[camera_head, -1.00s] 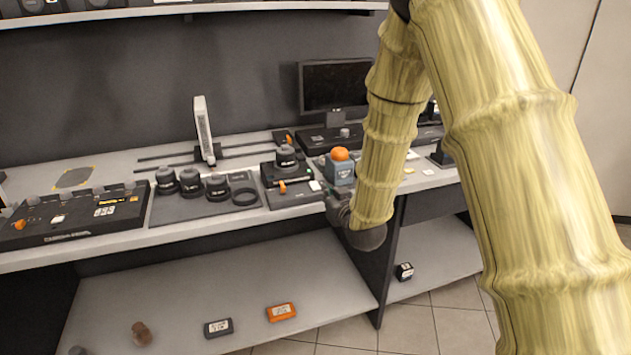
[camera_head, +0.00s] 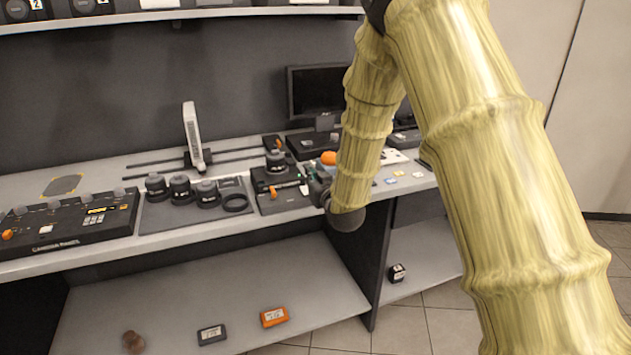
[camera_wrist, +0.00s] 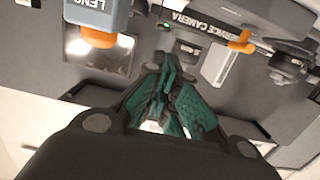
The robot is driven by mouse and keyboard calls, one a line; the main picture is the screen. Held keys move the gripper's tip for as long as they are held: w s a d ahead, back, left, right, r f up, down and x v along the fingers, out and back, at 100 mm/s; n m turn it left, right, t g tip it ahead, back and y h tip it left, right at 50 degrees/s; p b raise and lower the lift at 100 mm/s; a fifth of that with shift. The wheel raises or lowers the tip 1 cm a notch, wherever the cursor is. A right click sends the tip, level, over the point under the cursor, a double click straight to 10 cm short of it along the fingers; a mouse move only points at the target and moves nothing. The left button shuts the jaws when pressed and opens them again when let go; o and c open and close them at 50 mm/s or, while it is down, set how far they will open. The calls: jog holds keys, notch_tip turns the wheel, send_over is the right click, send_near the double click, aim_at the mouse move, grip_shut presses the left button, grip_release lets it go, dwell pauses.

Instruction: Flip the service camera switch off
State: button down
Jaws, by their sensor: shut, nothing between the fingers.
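The service camera (camera_head: 275,172) is a dark unit on the worktop, with an orange switch lever (camera_head: 274,192) at its front. In the wrist view its SERVICE CAMERA label (camera_wrist: 200,25) appears upside down, with the orange lever (camera_wrist: 242,42) at upper right. My gripper (camera_wrist: 163,70) has dark teal fingers, shut and empty. Its tips lie left of the lever in the wrist view and appear apart from it. In the head view my gripper (camera_head: 287,184) is just right of the lever, partly hidden by my arm. I cannot tell the lever's set position.
A blue-grey LENS unit with an orange part (camera_wrist: 97,37) stands close by the fingers at upper left. Several lenses (camera_head: 182,190) and a control panel (camera_head: 70,222) lie to the left. A monitor (camera_head: 317,90) stands behind. The lower shelf (camera_head: 270,290) is mostly clear.

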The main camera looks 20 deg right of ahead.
send_over(306, 192)
jog(key=s, duration=0.1)
jog(key=shift+f+p, duration=0.25)
jog(key=shift+p, duration=0.2)
jog(key=shift+w+f, duration=0.2)
jog(key=shift+f, duration=0.45)
jog(key=shift+w+f, duration=0.15)
jog(key=shift+f, duration=0.45)
jog(key=shift+w+f+p, duration=0.1)
jog(key=shift+f+p, duration=0.3)
jog(key=shift+f, duration=0.4)
